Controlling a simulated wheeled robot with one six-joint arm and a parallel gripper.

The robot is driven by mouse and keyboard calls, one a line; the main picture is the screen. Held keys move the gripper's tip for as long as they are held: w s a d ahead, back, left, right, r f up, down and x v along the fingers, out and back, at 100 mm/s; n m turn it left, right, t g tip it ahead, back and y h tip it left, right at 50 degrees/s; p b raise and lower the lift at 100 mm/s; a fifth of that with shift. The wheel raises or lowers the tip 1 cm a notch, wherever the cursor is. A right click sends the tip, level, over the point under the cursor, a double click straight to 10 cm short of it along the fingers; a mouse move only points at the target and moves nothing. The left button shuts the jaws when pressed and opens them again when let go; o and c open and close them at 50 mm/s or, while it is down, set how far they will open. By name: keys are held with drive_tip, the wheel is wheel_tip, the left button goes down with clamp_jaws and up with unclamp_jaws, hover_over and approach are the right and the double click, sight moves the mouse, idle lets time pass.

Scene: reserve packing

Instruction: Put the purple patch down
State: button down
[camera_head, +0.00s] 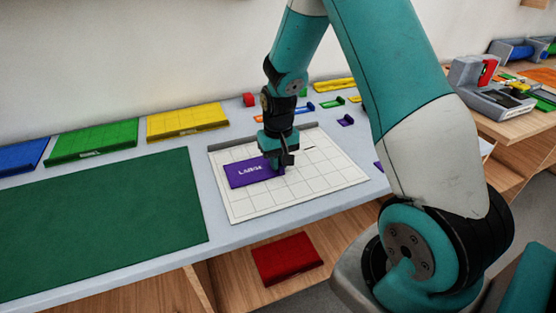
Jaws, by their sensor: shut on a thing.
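The purple patch (248,173) is a flat rectangle with a white word on it, seemingly "LARGE". It is over the left middle of a white gridded board (318,183). My gripper (279,165) points down and is shut on the right end of the purple patch. I cannot tell whether the patch touches the board or is held just above it. The fingertips are small and partly hidden against the patch.
A green mat (100,225) lies to the left. A red item (287,259) lies on the shelf below.

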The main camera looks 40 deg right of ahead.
drive_tip(key=shift+f, duration=0.2)
drive_tip(key=c, duration=1.1)
unclamp_jaws()
drive_tip(key=shift+r, duration=0.15)
wheel_tip(320, 180, up, 11)
drive_tip(key=b, duration=0.1)
drive_tip(key=s+a+r+n+y, duration=0.1)
drive_tip(key=s+a+r+n, duration=0.3)
drive_tip(key=a, duration=0.4)
drive_tip(key=s+a+r+n+y, duration=0.1)
drive_tip(key=s+a+r+n, duration=0.1)
drive_tip(key=s+a+r, duration=0.35)
drive_tip(key=s+a+n, duration=0.1)
drive_tip(key=s+a, duration=0.2)
drive_tip(key=s, duration=0.1)
drive_tip(key=s+a+n+y, duration=0.1)
drive_tip(key=s+a+n, duration=0.1)
drive_tip(key=s+a, duration=0.1)
drive_tip(key=s+a+n+y, duration=0.1)
drive_tip(key=s+a, duration=0.2)
drive_tip(key=s, duration=0.2)
drive_tip(key=shift+s, duration=0.35)
